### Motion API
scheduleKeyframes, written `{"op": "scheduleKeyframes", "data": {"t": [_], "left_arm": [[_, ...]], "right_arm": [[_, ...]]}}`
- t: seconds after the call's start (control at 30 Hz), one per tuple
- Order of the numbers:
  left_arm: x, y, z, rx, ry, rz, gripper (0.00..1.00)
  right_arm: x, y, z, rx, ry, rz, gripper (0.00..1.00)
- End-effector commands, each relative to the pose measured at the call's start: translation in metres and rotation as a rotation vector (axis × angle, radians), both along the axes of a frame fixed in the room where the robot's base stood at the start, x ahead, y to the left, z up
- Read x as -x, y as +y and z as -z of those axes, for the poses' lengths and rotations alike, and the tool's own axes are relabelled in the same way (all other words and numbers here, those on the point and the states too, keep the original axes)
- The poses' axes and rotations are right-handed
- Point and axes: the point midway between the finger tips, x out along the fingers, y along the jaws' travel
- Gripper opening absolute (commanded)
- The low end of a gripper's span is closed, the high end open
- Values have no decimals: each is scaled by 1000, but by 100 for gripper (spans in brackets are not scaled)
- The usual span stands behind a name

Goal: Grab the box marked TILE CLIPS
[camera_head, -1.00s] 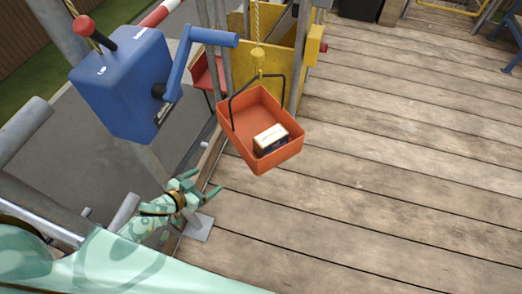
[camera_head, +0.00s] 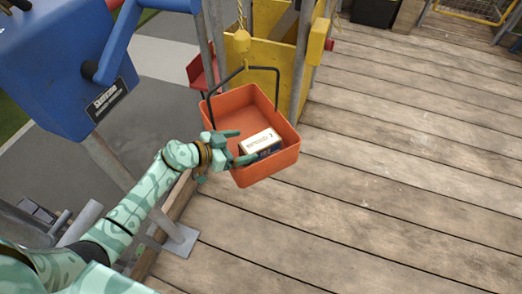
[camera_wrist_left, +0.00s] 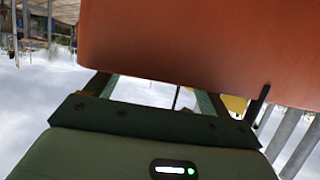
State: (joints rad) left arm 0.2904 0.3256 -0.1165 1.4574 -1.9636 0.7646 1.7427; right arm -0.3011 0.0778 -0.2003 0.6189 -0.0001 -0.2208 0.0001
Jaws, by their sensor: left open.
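A small white and dark-blue box (camera_head: 261,142) lies in the orange tray (camera_head: 272,171) in the head view; its print is too small to read. The tray hangs by a dark handle from a yellow hook (camera_head: 242,44). My left gripper (camera_head: 240,147) is open and empty. In the head view its fingers overlap the tray's left side, with the fingertips just left of the box. In the left wrist view the tray's orange wall (camera_wrist_left: 205,40) fills the top, close beyond the fingers, and the box is hidden. My right gripper is out of view.
A blue winch housing (camera_head: 60,65) with a crank stands at the upper left. Metal poles and a yellow panel (camera_head: 268,55) stand behind the tray. The plank deck (camera_head: 400,170) is clear on the right. A metal foot plate (camera_head: 181,240) lies below my left arm.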

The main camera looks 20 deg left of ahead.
Motion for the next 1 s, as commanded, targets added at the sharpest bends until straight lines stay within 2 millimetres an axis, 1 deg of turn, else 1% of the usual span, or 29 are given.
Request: {"op": "scheduleKeyframes", "data": {"t": [0.03,0.1,0.17,0.3,0.57,0.6,0.67,0.7,0.77,0.8,0.87,1.0], "left_arm": [[-5,-4,6,0,0,1,82],[-13,-12,12,1,0,2,82],[-21,-19,17,1,3,2,82],[-33,-28,20,0,2,1,82],[-35,-30,16,0,-1,0,82],[-35,-30,16,0,-1,0,71],[-35,-30,16,0,-1,0,54],[-35,-30,16,0,-1,0,43],[-35,-30,16,0,-1,0,26],[-35,-30,16,-1,-1,0,15],[-35,-30,16,-1,-1,0,0],[-36,-30,15,0,-4,0,0]], "right_arm": [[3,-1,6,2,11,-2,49],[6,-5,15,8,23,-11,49],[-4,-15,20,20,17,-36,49],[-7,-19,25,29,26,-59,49],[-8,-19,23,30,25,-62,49],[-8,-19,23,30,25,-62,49],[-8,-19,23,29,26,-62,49],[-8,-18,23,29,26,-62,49],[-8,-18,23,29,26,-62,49],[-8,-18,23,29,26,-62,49],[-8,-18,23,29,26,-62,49],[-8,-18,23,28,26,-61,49]]}}
